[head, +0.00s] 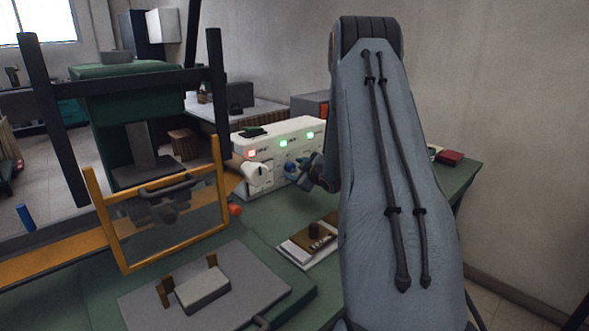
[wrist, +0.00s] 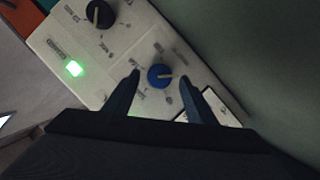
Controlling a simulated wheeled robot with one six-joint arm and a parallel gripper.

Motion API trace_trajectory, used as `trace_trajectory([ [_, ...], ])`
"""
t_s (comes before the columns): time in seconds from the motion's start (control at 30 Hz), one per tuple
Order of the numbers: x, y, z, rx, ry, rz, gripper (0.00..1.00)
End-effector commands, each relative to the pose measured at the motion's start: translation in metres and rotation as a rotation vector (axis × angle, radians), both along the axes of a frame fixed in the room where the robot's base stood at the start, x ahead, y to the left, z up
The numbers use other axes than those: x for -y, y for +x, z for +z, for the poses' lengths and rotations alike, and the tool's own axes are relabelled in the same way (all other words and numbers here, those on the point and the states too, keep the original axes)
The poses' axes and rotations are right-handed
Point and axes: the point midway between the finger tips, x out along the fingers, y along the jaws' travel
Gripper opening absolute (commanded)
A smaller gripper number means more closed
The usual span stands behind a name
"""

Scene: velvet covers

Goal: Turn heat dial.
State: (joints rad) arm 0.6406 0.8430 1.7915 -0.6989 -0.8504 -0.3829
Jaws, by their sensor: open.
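A cream control box (head: 290,143) with lit red and green lamps stands on the green bench. In the wrist view, its panel (wrist: 207,92) carries a blue dial (wrist: 160,76) with a light pointer mark and a black dial (wrist: 99,14) at the upper left. The labels are too small to read, so I cannot tell which is the heat dial. My gripper (wrist: 159,73) is open, with one finger either side of the blue dial in the picture and gaps on both sides. In the head view my arm hides part of the box.
A yellow-framed clear guard (head: 165,215) and a green press (head: 140,120) stand left of the box. A grey plate (head: 235,295) with a block and a small brown-and-white item (head: 308,243) lie in front. A red box (head: 450,157) sits at the bench's far right.

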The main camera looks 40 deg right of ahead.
Motion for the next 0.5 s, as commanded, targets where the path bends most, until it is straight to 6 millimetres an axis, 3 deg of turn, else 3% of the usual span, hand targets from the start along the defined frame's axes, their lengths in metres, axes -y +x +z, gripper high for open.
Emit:
trace_trajectory([
  [0.13, 0.0025, 0.0106, -0.0037, -0.001, 0.000, -0.002, 0.51],
  [0.43, 0.0043, 0.0127, -0.0051, -0.002, 0.002, -0.005, 0.51],
  [0.5, 0.0045, 0.0126, -0.0050, -0.002, 0.002, -0.005, 0.42],
])
